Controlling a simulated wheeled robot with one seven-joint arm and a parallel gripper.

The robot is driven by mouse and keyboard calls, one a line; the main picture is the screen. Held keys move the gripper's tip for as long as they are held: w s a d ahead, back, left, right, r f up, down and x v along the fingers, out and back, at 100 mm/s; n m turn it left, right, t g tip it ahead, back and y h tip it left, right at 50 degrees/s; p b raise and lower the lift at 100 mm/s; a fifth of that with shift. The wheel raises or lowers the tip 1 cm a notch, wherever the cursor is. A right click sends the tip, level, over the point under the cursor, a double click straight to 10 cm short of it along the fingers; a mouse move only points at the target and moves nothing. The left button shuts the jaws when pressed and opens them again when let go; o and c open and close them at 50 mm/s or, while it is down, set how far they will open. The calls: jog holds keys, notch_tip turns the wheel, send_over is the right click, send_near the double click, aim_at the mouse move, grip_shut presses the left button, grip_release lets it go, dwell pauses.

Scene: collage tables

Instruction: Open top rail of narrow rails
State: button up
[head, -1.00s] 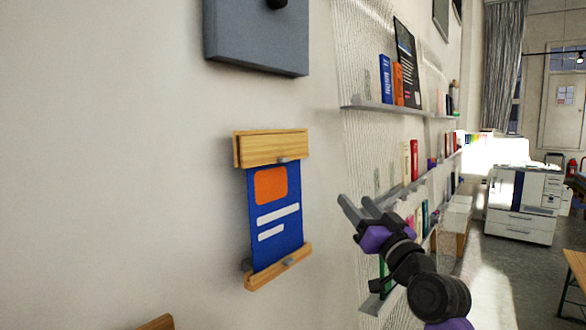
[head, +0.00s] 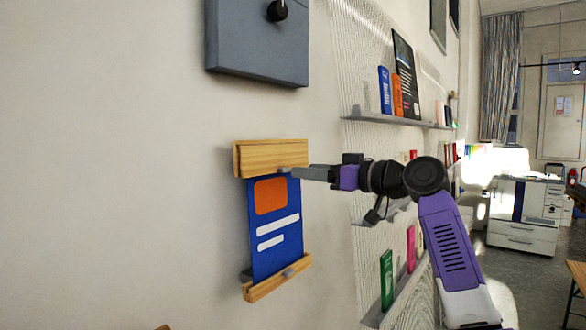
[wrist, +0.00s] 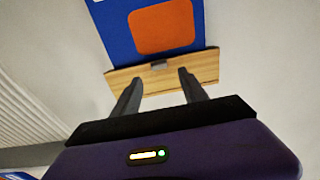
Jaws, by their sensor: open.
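The top rail (head: 270,157) is a wooden bar on the wall, with a small grey tab at its lower edge. A blue sheet (head: 262,247) with an orange block hangs from it, down to a wooden bottom rail (head: 276,284). My gripper (head: 300,172) points left at the top rail's right end, by the tab. In the wrist view the top rail (wrist: 196,72) and its grey tab (wrist: 159,66) lie beyond my open fingers (wrist: 156,82), with the tab roughly between them. Nothing is held. I cannot tell whether the fingers touch the rail.
A grey panel with a black knob (head: 253,50) is on the wall above. Shelves (head: 400,119) with books line the wall to the right, behind my arm. A white cabinet (head: 518,234) stands far right. The wall left of the rails is bare.

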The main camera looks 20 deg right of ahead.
aim_at(287, 169)
jog(key=shift+p+x, duration=0.5)
jog(key=shift+x, duration=2.25)
grip_shut()
